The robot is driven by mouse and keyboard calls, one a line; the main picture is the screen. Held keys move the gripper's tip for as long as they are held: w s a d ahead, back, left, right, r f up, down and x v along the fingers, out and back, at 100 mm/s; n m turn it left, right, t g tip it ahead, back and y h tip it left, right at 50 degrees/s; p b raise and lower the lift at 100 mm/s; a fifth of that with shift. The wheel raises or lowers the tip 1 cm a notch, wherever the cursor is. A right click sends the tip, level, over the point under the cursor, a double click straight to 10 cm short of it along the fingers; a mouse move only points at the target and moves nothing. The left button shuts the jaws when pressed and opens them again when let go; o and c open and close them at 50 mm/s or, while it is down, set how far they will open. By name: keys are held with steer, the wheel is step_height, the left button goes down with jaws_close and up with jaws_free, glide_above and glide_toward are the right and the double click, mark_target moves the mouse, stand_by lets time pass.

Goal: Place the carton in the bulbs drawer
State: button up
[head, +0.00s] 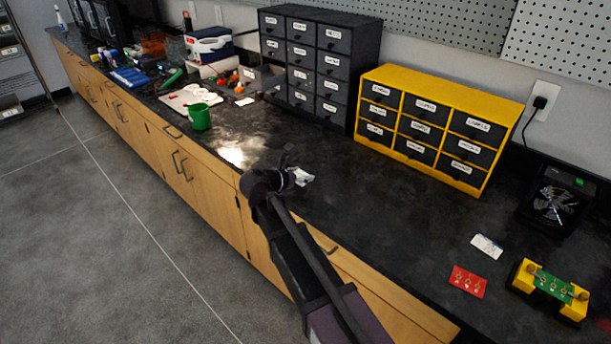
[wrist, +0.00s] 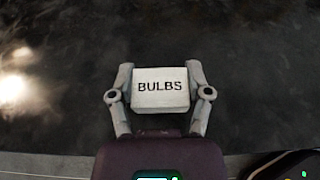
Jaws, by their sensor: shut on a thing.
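The carton (wrist: 161,87) is a small white box with "BULBS" printed on it. My gripper (wrist: 160,72) is shut on it, one finger at each side. In the head view my gripper (head: 290,172) is over the front part of the dark counter, and the carton (head: 303,177) shows as a small white shape partly hidden by it. A dark cabinet (head: 363,62) with several labelled drawers stands at the back. One drawer (head: 262,78) at its left side is pulled out towards the front. Drawer labels are too small to read, so I cannot tell which one is for bulbs.
A yellow drawer cabinet (head: 401,74) stands right of the dark one. A green mug (head: 199,116) stands to the left on the counter, below the open drawer. A red board (head: 467,282) and a yellow fixture (head: 526,280) lie at right. Counter between gripper and cabinets is clear.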

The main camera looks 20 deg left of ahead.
mark_target(304, 173)
steer(key=w, duration=0.1)
steer(key=w+a, duration=0.1)
steer(key=w, duration=0.3)
steer(key=shift+w+a+f, duration=0.1)
steer(key=shift+a+f, duration=0.05)
steer(key=shift+f, duration=0.15)
steer(key=shift+f+b, duration=0.1)
steer(key=shift+b, duration=0.2)
steer(key=shift+f+b, duration=1.65)
steer(key=shift+f, duration=0.1)
steer(key=o, duration=0.9)
